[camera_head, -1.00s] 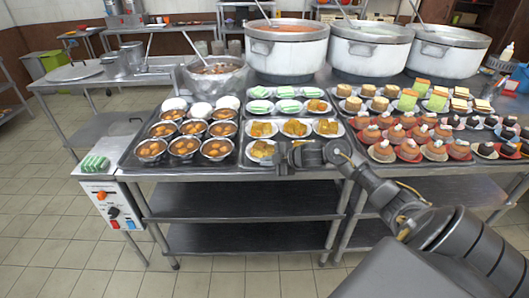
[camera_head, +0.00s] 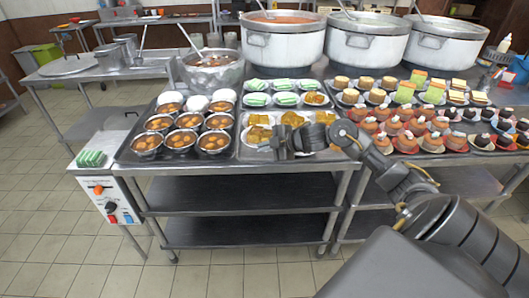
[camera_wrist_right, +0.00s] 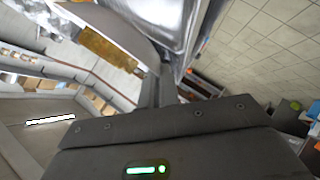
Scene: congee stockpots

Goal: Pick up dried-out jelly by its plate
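Several white plates with yellow-brown jelly stand in a metal tray (camera_head: 231,158) on the steel table. The front-left jelly (camera_head: 258,134) lies just left of my right gripper (camera_head: 278,143). In the right wrist view, a yellow-brown jelly (camera_wrist_right: 110,47) lies on a white plate (camera_wrist_right: 137,25), whose rim reaches the dark finger of my right gripper (camera_wrist_right: 157,88). I cannot tell whether the fingers grip the rim. The gripper and forearm partly hide the plates to the right. Which jelly is dried out cannot be told. My left gripper is not in view.
Bowls of orange-brown food (camera_head: 181,139) stand left of the jelly, and green cakes (camera_head: 257,99) behind it. Orange and dark desserts (camera_head: 406,146) crowd the right table. Large pots (camera_head: 284,45) stand at the back. The floor in front is clear.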

